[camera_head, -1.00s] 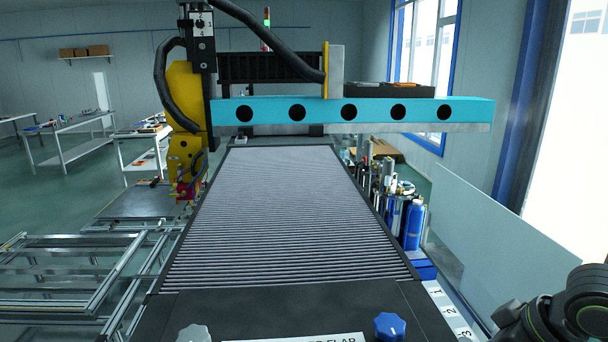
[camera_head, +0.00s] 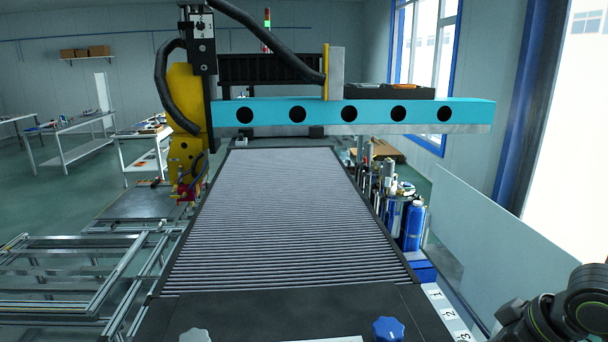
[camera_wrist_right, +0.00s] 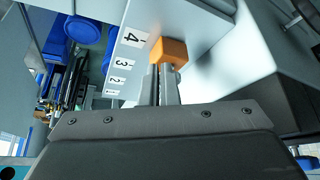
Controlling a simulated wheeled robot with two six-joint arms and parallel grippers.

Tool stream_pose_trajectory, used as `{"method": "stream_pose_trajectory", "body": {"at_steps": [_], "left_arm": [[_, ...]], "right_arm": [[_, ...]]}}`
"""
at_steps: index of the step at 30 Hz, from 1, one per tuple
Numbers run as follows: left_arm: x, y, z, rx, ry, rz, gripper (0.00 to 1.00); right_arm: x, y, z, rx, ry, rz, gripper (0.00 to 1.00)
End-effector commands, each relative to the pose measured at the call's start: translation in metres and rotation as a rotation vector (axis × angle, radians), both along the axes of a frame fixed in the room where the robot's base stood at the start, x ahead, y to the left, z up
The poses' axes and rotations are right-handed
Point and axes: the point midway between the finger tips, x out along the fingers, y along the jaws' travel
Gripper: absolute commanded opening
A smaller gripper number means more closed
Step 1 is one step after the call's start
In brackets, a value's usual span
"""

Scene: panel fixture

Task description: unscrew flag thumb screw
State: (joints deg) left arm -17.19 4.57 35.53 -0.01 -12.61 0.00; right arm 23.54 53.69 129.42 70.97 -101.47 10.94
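A blue knob (camera_head: 388,329) with a white mark stands on the dark front panel (camera_head: 290,312) at the bottom of the head view. A grey knob (camera_head: 195,335) stands to its left, cut by the lower edge. I cannot tell whether either is the flag thumb screw. My right arm shows at the bottom right of the head view, with its gripper out of frame. In the right wrist view my right gripper (camera_wrist_right: 163,72) has its fingers close together, seemingly shut. An orange block (camera_wrist_right: 171,51) lies just beyond the tips; no grip on it is evident. My left gripper is not seen.
A numbered white strip (camera_head: 446,313) runs along the panel's right side. Blue and silver cylinders (camera_head: 413,225) stand beside the slatted bed (camera_head: 285,215). A turquoise beam (camera_head: 350,112) spans its far end. Metal frames (camera_head: 75,270) lie at the left.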

Motion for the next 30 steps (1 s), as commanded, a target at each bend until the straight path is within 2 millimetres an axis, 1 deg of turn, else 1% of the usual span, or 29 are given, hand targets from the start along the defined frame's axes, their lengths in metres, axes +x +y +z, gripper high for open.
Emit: {"method": "stream_pose_trajectory", "body": {"at_steps": [5, 11, 14, 25, 30], "left_arm": [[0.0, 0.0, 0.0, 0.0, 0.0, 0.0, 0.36], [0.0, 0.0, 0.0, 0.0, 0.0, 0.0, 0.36], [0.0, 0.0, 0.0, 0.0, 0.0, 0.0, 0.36], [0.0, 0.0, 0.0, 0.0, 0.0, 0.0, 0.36], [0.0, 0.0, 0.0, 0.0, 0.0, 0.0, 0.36]], "right_arm": [[0.0, -0.001, 0.0, 0.002, -0.003, -0.002, 0.0], [-0.004, -0.006, 0.0, -0.001, -0.002, -0.003, 0.0], [-0.004, -0.006, 0.003, 0.001, -0.003, -0.001, 0.0], [-0.004, -0.006, 0.045, -0.001, -0.004, -0.001, 0.0], [-0.005, -0.006, 0.059, 0.0, -0.002, 0.0, 0.0]]}}
